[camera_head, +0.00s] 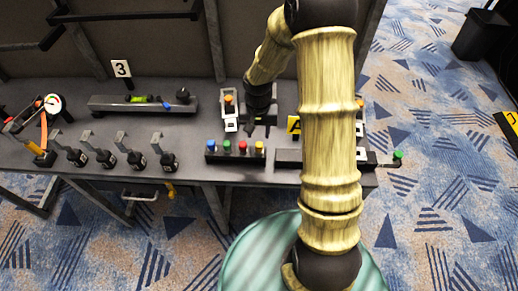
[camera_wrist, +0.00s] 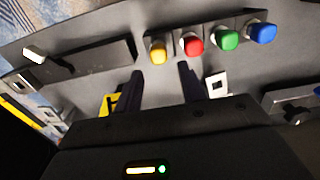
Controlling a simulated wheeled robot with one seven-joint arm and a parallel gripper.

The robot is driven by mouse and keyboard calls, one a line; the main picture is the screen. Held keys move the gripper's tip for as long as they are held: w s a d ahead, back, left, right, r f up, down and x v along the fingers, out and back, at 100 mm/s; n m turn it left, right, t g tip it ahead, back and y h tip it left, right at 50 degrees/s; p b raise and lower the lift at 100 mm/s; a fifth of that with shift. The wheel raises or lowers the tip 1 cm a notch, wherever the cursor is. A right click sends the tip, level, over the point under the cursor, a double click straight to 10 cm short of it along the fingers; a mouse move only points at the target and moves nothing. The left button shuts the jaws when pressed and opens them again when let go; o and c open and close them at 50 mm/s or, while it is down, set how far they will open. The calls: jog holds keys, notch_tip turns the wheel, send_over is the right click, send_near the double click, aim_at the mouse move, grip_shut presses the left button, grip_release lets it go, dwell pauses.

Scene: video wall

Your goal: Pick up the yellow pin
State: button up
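The yellow pin (camera_head: 259,147) stands at the right end of a row of coloured pins on a dark block near the table's front edge. In the wrist view the yellow pin (camera_wrist: 157,51) is at the left end of the row, beyond the fingertips and roughly in line with the gap between them. My gripper (camera_wrist: 160,73) is open and empty, with its two dark fingers apart. In the head view my gripper (camera_head: 258,125) is just behind the row, partly hidden by my arm. No contact with the pin shows.
The red pin (camera_wrist: 192,43) is right beside the yellow one, then the green (camera_wrist: 225,38) and blue (camera_wrist: 261,31) pins. A yellow tag (camera_head: 293,124) and a dark bar (camera_head: 287,158) are to the right. Black-handled levers (camera_head: 105,158) stand at the left.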

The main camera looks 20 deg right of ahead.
aim_at(259, 144)
jog(key=shift+f, duration=1.75)
jog(key=shift+d+f+p, duration=0.1)
jog(key=shift+f+p, duration=0.45)
jog(key=shift+f, duration=2.05)
jog(key=c, duration=0.8)
